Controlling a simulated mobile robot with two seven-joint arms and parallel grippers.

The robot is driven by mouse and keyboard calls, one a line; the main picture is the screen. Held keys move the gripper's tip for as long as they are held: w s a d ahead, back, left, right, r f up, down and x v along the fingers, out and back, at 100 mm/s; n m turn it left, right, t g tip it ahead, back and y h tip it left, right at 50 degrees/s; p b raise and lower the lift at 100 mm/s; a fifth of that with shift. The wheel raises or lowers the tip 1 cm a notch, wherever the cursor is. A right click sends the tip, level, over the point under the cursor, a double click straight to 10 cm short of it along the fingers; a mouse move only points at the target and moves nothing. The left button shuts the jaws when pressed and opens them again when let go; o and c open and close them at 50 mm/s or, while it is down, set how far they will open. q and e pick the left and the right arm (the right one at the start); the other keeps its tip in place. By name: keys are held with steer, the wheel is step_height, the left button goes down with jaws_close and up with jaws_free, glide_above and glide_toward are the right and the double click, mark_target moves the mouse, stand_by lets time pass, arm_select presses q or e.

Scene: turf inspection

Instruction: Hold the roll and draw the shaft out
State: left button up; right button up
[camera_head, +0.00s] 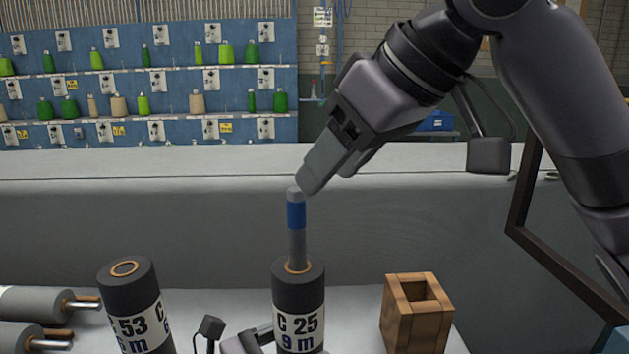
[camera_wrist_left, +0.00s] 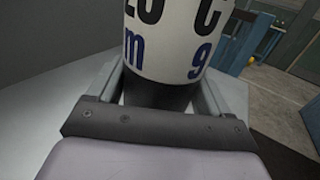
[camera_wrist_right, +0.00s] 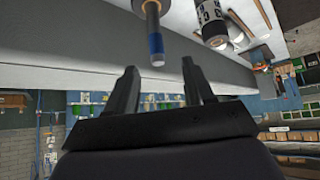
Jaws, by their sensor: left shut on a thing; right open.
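The roll (camera_head: 298,287) stands upright, dark with a white label reading "C 25". Its grey shaft (camera_head: 297,243) with a blue band stands up out of the top hole. My left gripper (camera_wrist_left: 160,95) is shut around the roll's dark lower part, below the label (camera_wrist_left: 178,38). My right gripper (camera_head: 312,185) is open, its fingers angled down at the shaft's top end. In the right wrist view the shaft tip (camera_wrist_right: 157,58) lies just ahead of the gap between the open fingers (camera_wrist_right: 160,85), and the fingers look clear of it. In the head view one finger hides part of this.
A second roll (camera_head: 131,300) marked "53", with no shaft in its hole, stands to the left. Grey rollers (camera_head: 28,303) with metal ends lie at the far left. An open wooden box (camera_head: 416,318) stands to the right. Behind is a long pale ledge (camera_head: 150,160).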

mark_target(294, 210)
steer(key=shift+w+a+r+g+h, duration=1.05)
steer(key=shift+w+r+g+h, duration=0.35)
steer(key=shift+r+h, duration=0.35)
steer(key=x, duration=1.2)
steer(key=shift+s, duration=0.2)
jaws_close()
steer(key=shift+o, duration=0.2)
jaws_free()
steer(key=shift+r, duration=0.1)
steer(key=shift+r, duration=0.1)
